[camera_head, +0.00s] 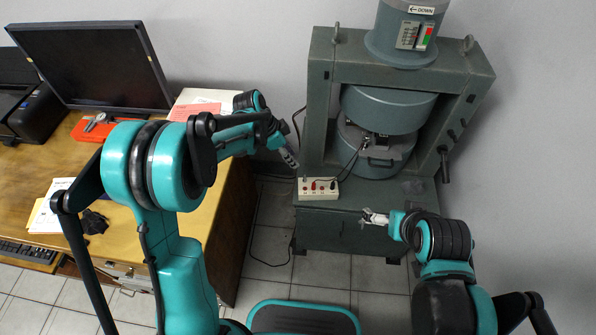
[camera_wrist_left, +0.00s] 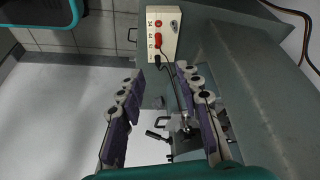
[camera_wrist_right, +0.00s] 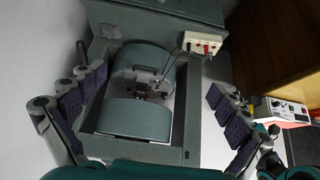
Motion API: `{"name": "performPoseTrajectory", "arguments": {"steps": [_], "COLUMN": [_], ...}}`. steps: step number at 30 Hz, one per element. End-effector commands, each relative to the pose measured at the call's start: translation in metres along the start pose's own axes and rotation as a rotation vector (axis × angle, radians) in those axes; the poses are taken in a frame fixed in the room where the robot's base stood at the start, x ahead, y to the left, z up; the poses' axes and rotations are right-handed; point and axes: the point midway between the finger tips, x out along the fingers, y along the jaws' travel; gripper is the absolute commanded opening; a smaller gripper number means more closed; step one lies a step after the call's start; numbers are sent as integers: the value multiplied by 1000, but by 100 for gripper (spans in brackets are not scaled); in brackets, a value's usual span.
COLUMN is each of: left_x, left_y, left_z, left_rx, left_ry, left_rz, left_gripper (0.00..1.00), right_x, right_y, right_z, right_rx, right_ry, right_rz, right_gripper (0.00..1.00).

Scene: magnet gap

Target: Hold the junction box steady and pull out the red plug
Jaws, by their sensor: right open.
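The junction box (camera_head: 318,194), a small cream box, stands on the left front ledge of the grey-green magnet frame. It also shows in the left wrist view (camera_wrist_left: 169,44) and the right wrist view (camera_wrist_right: 192,38). A red plug (camera_wrist_left: 158,41) sits in its face, beside a black plug (camera_wrist_left: 157,59) with a dark cable. My left gripper (camera_head: 290,158) is above and left of the box, apart from it; its fingers (camera_wrist_left: 160,112) are spread and empty. My right gripper (camera_head: 374,217) is open and empty, right of the box and in front of the magnet base.
The large magnet (camera_head: 385,108) with its round coils stands behind the box, with cables running from the box towards it. A wooden desk (camera_head: 225,200) with a monitor (camera_head: 92,65) is at the left. Tiled floor (camera_head: 320,270) lies clear in front.

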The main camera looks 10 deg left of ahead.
Motion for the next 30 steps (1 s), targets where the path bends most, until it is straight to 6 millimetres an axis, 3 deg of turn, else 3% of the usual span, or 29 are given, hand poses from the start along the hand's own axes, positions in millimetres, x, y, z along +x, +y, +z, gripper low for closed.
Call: {"name": "performPoseTrajectory", "arguments": {"steps": [1,3,9,10,14,20,30], "left_x": [22,47,96,100,107,107,107], "left_y": [-9,-16,-24,-24,-24,-24,-24], "left_z": [1,2,8,9,11,11,10], "left_rx": [59,143,306,318,345,346,345], "left_ry": [12,31,76,81,88,88,88], "left_rz": [31,70,139,144,156,155,154], "left_gripper": [34,34,34,34,34,34,34], "right_x": [0,0,0,0,0,7,56], "right_y": [0,0,0,0,-1,-6,-25], "right_z": [0,0,0,0,-4,-31,-96], "right_rx": [0,0,0,0,13,124,451], "right_ry": [0,0,0,0,-6,-54,-198], "right_rz": [0,0,0,0,-1,-6,21], "right_gripper": [100,100,100,95,93,93,93]}}
